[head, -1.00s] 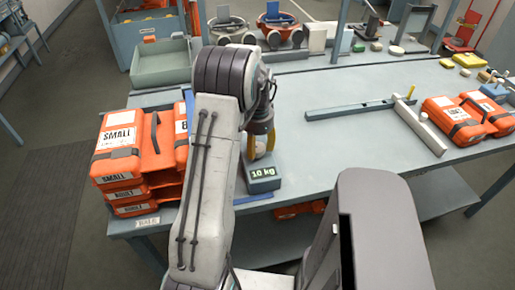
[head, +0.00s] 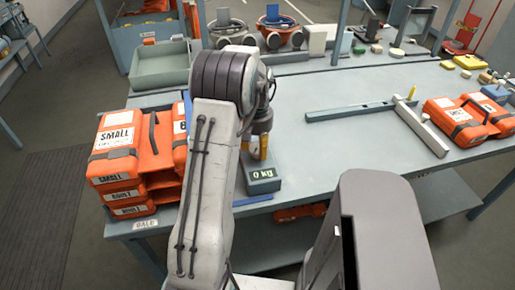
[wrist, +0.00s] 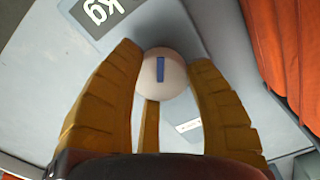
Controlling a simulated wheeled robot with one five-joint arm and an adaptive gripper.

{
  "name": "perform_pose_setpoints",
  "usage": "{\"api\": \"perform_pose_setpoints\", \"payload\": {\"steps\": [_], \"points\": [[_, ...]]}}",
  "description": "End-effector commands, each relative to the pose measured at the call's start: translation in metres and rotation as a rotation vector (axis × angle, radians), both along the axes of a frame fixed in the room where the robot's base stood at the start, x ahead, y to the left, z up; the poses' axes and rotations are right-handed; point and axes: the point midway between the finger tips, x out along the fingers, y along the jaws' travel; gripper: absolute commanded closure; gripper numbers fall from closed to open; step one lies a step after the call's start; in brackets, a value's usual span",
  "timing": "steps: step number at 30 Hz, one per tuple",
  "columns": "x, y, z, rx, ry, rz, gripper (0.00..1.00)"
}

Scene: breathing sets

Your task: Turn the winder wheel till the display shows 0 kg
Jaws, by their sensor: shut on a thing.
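The display (head: 262,174) on the grey box near the front of the bench reads 0 kg. Part of it, with "kg", also shows in the wrist view (wrist: 98,12). The winder wheel (wrist: 163,84) is a pale round knob with a blue bar mark. My gripper (head: 258,147) points down at the wheel just behind the display. In the wrist view, the yellow fingers of my gripper (wrist: 166,68) are shut on the wheel, one on each side. In the head view the fingers mostly hide the wheel.
Stacked orange cases (head: 118,150) stand close to the left of my arm. A grey rail (head: 350,110) and more orange cases (head: 458,118) lie to the right. The bench top (head: 335,148) between is clear. A grey tray (head: 160,65) stands behind.

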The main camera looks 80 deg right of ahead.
Motion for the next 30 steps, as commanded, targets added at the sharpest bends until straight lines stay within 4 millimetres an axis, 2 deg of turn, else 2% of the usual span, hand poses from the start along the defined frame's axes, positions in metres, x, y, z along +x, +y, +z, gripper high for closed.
{"api": "perform_pose_setpoints", "payload": {"steps": [1,15,30], "points": [[0.0004,-0.0043,0.0011,-0.015,0.001,0.046,0.84],[0.0028,-0.0038,0.0016,-0.015,0.004,0.433,0.84],[0.0041,-0.0032,0.002,-0.015,0.004,0.603,0.84]]}}
